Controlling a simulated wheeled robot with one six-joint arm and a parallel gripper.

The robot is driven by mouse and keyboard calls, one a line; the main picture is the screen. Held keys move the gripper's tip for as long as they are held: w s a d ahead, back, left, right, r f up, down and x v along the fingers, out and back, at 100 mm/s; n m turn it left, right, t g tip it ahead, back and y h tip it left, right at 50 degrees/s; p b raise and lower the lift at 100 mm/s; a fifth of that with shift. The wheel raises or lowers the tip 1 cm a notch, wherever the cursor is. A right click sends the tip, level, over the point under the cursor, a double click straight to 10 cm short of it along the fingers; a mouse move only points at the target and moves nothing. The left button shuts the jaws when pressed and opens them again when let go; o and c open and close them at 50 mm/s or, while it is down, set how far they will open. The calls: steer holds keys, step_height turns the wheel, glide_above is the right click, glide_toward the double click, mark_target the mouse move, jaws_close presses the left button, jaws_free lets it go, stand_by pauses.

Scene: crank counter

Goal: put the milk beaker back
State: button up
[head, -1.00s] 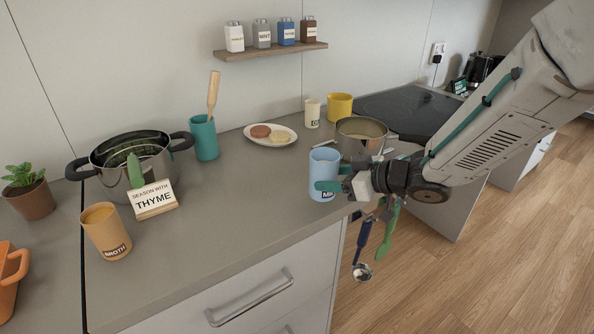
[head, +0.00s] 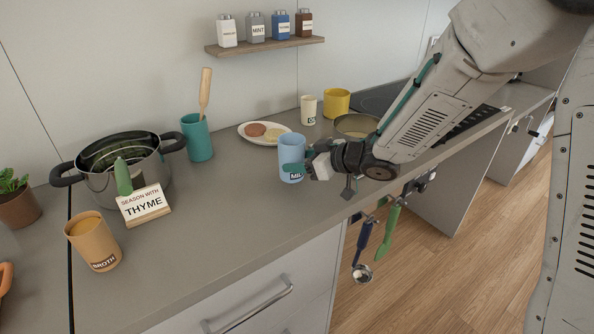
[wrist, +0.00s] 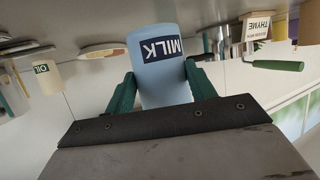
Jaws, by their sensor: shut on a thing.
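The light blue milk beaker (head: 290,147) is upright over the counter (head: 235,215), left of the pan and in front of the plate. My gripper (head: 294,170) is shut on it from the right, low on its side by the label. In the wrist view the milk beaker (wrist: 165,88) sits between the two green fingers of my gripper (wrist: 160,84), with its MILK label showing upside down. I cannot tell whether its base touches the counter.
A plate (head: 265,133) with food, an oil beaker (head: 308,110), a yellow mug (head: 336,102) and a pan (head: 356,126) stand behind. A pot (head: 120,165), thyme sign (head: 144,204) and broth beaker (head: 94,240) stand left. Utensils (head: 386,232) hang at the counter's edge. The front middle is clear.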

mark_target(301, 178)
steer(key=shift+d+f, duration=0.25)
steer(key=shift+f, duration=0.65)
steer(key=shift+a+f, duration=0.15)
steer(key=shift+f, duration=0.65)
steer(key=shift+f, duration=0.15)
steer(key=o, duration=1.2)
steer(key=shift+s, duration=0.1)
steer(key=shift+o, duration=0.2)
steer(key=shift+s+d+r, duration=0.1)
steer(key=shift+d+r, duration=0.1)
steer(key=v, duration=1.1)
steer(key=shift+d, duration=0.25)
